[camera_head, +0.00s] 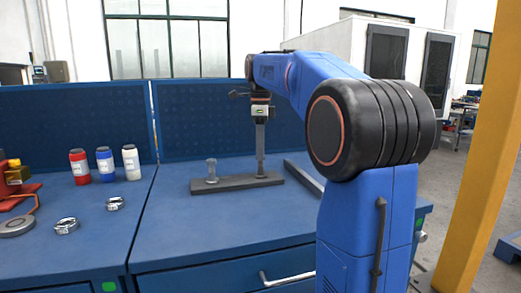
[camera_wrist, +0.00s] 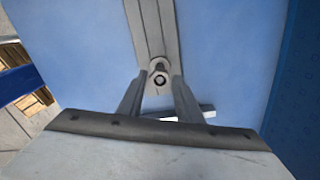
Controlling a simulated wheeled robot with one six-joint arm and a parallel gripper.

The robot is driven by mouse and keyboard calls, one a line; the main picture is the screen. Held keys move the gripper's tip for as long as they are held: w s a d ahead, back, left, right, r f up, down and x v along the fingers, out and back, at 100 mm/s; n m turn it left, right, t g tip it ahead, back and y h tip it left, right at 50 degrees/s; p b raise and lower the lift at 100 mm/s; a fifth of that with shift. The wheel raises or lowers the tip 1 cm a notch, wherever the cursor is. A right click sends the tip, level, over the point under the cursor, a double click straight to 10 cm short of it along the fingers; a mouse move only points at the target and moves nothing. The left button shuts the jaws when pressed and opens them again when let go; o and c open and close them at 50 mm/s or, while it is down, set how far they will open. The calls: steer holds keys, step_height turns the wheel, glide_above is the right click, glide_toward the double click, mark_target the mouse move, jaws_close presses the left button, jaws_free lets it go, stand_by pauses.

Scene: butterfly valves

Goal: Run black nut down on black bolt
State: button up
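A dark bar-shaped base (camera_head: 237,184) lies on the blue bench. A short grey bolt-like post (camera_head: 211,170) stands upright near its left end. My gripper (camera_head: 261,173) points straight down over the base's right part, its fingers close to it. In the wrist view my gripper (camera_wrist: 159,76) is open. Its two fingers stand either side of a small ringed bolt end, likely with a nut (camera_wrist: 160,77), with a gap on each side. I cannot tell nut from bolt there, and neither looks clearly black. The base (camera_wrist: 151,25) runs away behind it.
A grey bar (camera_head: 304,174) lies right of the base. The bench front is clear; a blue panel (camera_head: 195,120) rises behind.

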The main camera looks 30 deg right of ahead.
steer(key=n, duration=1.7)
steer(key=shift+n, duration=0.4)
